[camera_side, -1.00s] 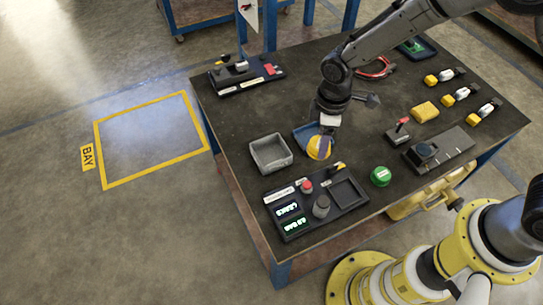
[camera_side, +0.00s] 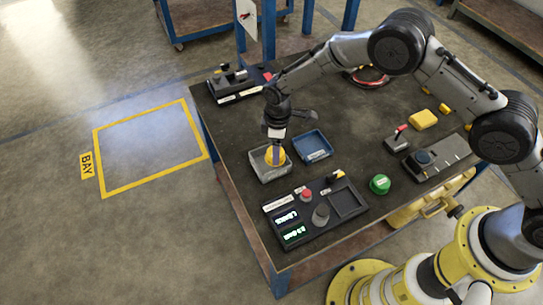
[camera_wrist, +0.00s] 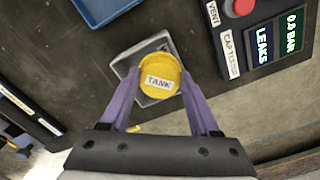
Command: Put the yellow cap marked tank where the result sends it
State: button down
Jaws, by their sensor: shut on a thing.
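The yellow cap marked TANK (camera_wrist: 160,76) is between the two purple fingers of my gripper (camera_wrist: 158,95), which is shut on it. In the side view, the cap (camera_side: 275,156) is over the grey tray (camera_side: 268,175). Whether it touches the tray floor I cannot tell. The grey tray shows partly behind the cap in the wrist view (camera_wrist: 153,99). The blue tray (camera_side: 313,146) stands empty to its right.
Another black device (camera_side: 236,85) stands at the back left. A yellow-outlined BAY (camera_side: 150,145) marks the floor left of the table.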

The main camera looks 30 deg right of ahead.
jog(key=shift+w+a+f, duration=0.2)
jog(key=shift+w+f, duration=0.2)
jog(key=shift+f, duration=0.2)
jog(key=shift+w+a+f, duration=0.2)
jog(key=shift+w+f, duration=0.2)
jog(key=shift+f, duration=1.65)
jog(key=shift+f, duration=0.1)
jog(key=shift+f, duration=0.1)
jog(key=shift+c, duration=2)
grip_release()
notch_tip(320, 180, up, 12)
jog(key=shift+r, duration=0.2)
